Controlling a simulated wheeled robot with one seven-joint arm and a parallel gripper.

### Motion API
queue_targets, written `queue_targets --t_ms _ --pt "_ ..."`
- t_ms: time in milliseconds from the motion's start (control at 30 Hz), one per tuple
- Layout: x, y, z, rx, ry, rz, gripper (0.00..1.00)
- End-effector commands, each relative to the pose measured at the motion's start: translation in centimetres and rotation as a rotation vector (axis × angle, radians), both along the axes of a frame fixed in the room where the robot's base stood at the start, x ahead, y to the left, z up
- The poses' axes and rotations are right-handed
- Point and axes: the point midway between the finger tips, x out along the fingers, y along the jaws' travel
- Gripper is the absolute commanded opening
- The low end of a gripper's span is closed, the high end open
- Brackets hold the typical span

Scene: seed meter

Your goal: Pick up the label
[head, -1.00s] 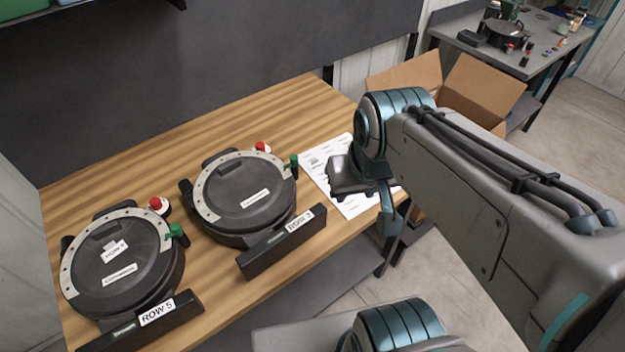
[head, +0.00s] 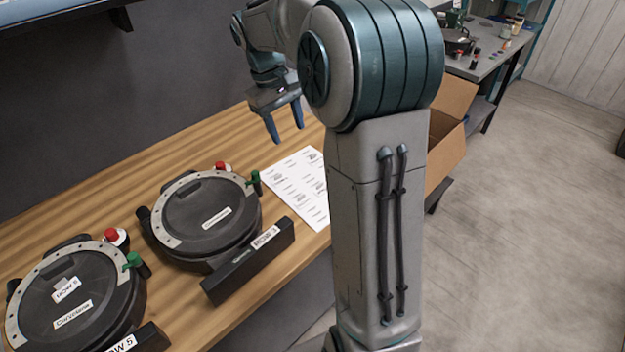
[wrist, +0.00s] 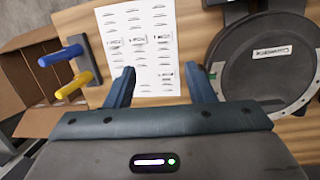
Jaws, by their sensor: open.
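A white sheet (head: 300,182) lies on the wooden bench, right of the seed meters, with printed lines and several small labels on it. In the wrist view the sheet (wrist: 152,83) lies beyond and between my fingers, and one label (wrist: 138,41) shows near its middle. Label text on the sheet is too small to read. Another label (head: 67,289), reading ROW 5, lies askew on the near seed meter's lid (head: 85,312). My gripper (head: 286,130) is open and empty above the bench near the sheet; it also shows in the wrist view (wrist: 159,72).
The second seed meter (head: 207,215) stands left of the sheet, with a red knob (head: 222,166) and a green knob. In the wrist view a blue handle (wrist: 60,55) and a yellow handle (wrist: 74,84) stand beside the sheet. An open cardboard box (head: 447,150) is at the right.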

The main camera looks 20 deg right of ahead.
Motion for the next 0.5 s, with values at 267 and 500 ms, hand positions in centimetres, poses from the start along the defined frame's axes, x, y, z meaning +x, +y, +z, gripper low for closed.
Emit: queue_targets --t_ms 267,500 --pt "6.7 -4.5 -6.7 0.032 0.161 0.018 0.49" --pt "9.1 -7.4 -10.6 0.065 0.241 0.013 0.49"
